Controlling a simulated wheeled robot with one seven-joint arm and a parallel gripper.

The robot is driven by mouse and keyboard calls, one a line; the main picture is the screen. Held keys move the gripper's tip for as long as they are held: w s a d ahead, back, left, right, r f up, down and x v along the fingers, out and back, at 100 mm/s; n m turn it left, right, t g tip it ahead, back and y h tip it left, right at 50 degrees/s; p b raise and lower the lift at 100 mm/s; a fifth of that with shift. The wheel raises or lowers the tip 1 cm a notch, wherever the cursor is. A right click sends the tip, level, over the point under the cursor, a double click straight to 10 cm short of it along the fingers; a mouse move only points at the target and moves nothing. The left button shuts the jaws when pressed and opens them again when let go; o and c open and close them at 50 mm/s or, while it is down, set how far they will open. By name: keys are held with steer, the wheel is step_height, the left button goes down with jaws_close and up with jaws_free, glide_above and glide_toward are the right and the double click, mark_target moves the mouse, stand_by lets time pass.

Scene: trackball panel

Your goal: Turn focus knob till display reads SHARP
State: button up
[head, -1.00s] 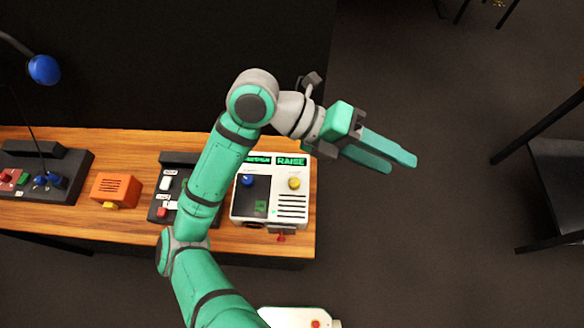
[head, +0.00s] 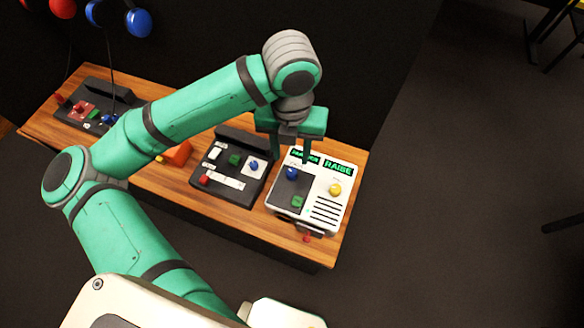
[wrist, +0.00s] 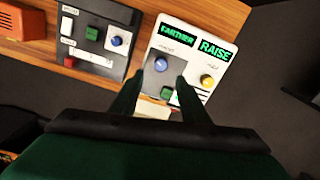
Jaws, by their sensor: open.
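The white panel (head: 316,218) has two green-lettered displays. The right display (head: 338,168) reads RAISE; the left display (wrist: 177,33) seems to read FARTHER. A blue knob (head: 291,174) stands on the panel's dark plate, and a yellow knob (head: 335,189) stands to its right. Their small labels are too blurred to show which one is the focus knob. My gripper (head: 290,155) is open, pointing down above the panel's upper left. In the wrist view, the blue knob (wrist: 161,63) shows just beyond and between the fingertips, apparently without contact.
A green button (head: 297,201) is on the same dark plate. A black panel (head: 225,180) with buttons and a blue knob stands close on the left. An orange box (head: 180,153) is farther left. The wooden bench (head: 345,220) ends just right of the white panel.

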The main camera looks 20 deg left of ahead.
mark_target(291, 173)
step_height(291, 173, down, 9)
steer(key=shift+f, duration=0.1)
stand_by(0.3)
jaws_close()
